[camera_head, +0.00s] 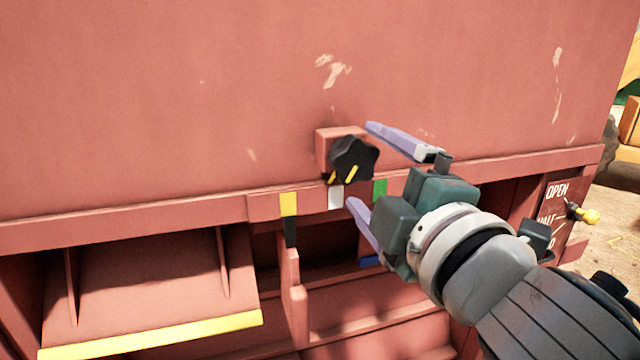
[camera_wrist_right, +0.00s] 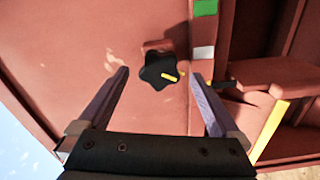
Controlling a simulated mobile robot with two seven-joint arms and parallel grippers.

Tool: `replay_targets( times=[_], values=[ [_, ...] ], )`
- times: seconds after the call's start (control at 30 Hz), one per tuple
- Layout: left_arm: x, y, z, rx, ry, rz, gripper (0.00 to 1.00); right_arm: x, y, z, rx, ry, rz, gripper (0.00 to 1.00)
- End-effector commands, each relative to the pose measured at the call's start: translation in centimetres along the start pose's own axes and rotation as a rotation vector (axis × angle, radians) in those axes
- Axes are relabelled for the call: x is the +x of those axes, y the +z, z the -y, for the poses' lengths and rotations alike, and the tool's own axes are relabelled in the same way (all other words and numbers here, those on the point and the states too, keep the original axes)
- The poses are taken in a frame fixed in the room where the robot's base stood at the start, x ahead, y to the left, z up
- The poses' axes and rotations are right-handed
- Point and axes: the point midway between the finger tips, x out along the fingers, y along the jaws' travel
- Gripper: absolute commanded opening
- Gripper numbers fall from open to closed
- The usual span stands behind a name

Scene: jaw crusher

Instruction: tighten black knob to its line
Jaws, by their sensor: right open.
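The black knob (camera_head: 353,160) is a lobed star knob on a small red block (camera_head: 328,142) on the red machine wall. It has a yellow mark on its face, and another short yellow mark shows just beside it. The two marks look apart in direction, though I cannot tell the exact angle. My right gripper (camera_head: 358,164) is open, its purple fingers on either side of the knob in the head view. In the right wrist view the knob (camera_wrist_right: 160,71) sits between and beyond the open fingertips, with no visible contact. My left gripper is not in view.
Yellow, white and green tabs (camera_head: 380,190) line the ledge below the knob. A lever with a yellow tip (camera_head: 589,215) stands at right by a plate (camera_head: 556,205) marked OPEN and HALF. A yellow-edged chute (camera_head: 150,335) is at lower left. The wall above is clear.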

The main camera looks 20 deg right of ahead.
Motion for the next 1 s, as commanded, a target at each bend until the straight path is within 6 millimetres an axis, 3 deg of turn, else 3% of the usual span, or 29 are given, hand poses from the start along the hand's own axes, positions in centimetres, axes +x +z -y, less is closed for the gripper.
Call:
replay_targets(
  times=[0.1, 0.33, 0.8, 0.87, 1.0],
  values=[
    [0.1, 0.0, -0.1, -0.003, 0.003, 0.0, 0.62, -2.5, 0.0, 0.2, 0.001, -0.003, 0.0, 0.99],
    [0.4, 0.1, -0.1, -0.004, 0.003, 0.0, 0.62, -5.5, 0.0, 0.1, 0.002, -0.001, -0.001, 0.99],
    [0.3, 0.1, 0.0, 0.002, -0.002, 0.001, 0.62, -6.3, 0.1, -0.1, 0.009, -0.004, 0.006, 0.99],
    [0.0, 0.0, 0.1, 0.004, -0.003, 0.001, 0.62, -6.4, 0.6, -0.2, 0.043, -0.022, 0.033, 0.99],
    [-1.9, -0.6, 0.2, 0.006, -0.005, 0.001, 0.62, -8.2, 3.6, 0.0, 0.271, -0.153, 0.207, 0.99]
  ],
)
